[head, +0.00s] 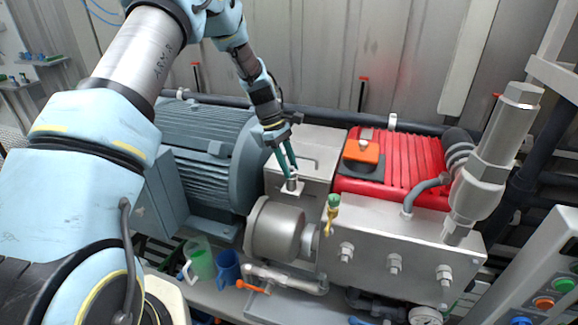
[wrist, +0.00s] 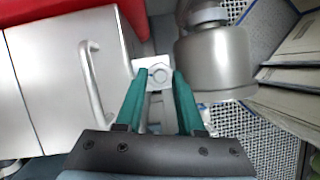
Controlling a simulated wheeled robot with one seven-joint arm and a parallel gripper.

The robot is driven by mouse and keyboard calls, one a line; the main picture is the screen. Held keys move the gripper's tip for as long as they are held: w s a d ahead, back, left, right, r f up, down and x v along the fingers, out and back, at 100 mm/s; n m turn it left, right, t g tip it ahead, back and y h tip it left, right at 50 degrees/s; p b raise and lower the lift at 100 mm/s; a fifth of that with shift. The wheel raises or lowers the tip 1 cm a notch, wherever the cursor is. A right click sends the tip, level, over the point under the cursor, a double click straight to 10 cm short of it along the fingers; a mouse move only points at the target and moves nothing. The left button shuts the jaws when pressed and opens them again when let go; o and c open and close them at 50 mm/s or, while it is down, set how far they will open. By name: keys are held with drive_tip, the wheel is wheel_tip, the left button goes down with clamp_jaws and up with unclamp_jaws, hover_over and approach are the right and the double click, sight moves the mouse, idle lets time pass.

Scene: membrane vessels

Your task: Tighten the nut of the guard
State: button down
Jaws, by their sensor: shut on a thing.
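The guard (head: 322,143) is a grey metal box with a bar handle, between the blue-grey motor and the red machine. It also shows at left in the wrist view (wrist: 55,75). Its nut (wrist: 160,76) sits on a small light tab at the guard's foot; it shows in the head view (head: 291,185) just below my fingers. My gripper (wrist: 156,82) has two teal fingers, one on each side of the nut, shut on it. In the head view my gripper (head: 290,174) reaches down from above. The fingers partly hide the tab.
A round metal housing (wrist: 215,60) stands close to the right of my fingers in the wrist view. The guard's handle (wrist: 92,85) stands out on the left. The motor (head: 205,145), red machine (head: 395,165) and steel block (head: 385,245) crowd the space. Jugs (head: 228,268) stand in front.

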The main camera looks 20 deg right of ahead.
drive_tip(key=shift+m, duration=0.3)
drive_tip(key=m, duration=0.1)
drive_tip(key=m+y, duration=0.1)
drive_tip(key=m, duration=0.1)
drive_tip(key=shift+w+d+y, duration=0.1)
drive_tip(key=shift+d+y, duration=0.05)
drive_tip(key=shift+y, duration=0.15)
drive_tip(key=m+y+b, duration=0.1)
drive_tip(key=m, duration=0.3)
drive_tip(key=shift+d+g, duration=0.15)
drive_tip(key=shift+g, duration=0.15)
drive_tip(key=m+y, duration=0.2)
drive_tip(key=m, duration=0.2)
drive_tip(key=shift+d+b, duration=0.2)
drive_tip(key=shift+b, duration=0.15)
drive_tip(key=shift+m+t+y, duration=0.5)
drive_tip(key=shift+m+t, duration=0.1)
drive_tip(key=shift+m, duration=1.1)
drive_tip(key=c, duration=0.5)
unclamp_jaws()
